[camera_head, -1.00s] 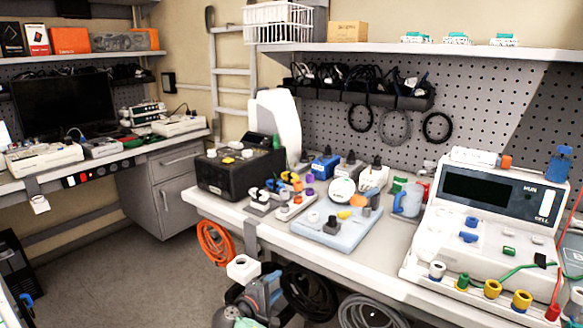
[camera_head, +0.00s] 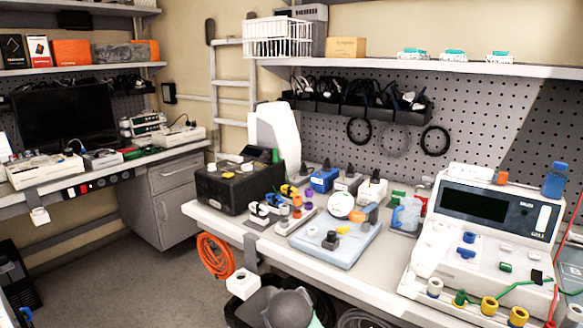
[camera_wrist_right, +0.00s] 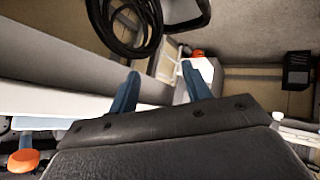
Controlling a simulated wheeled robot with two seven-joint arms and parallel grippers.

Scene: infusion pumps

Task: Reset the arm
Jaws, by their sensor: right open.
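My right gripper (camera_wrist_right: 160,90) shows in the right wrist view with its two blue fingers apart and nothing between them. It hangs beside a long pale bench edge, with floor beyond. My left gripper is not in view.
The bench holds a black case (camera_head: 235,188), a blue tray (camera_head: 325,248) and a white pump unit (camera_head: 480,240). An orange hose (camera_head: 215,257) hangs below its front edge. A black cable coil (camera_wrist_right: 125,25) is close to my right gripper. Grey floor (camera_head: 130,265) is open at the left.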

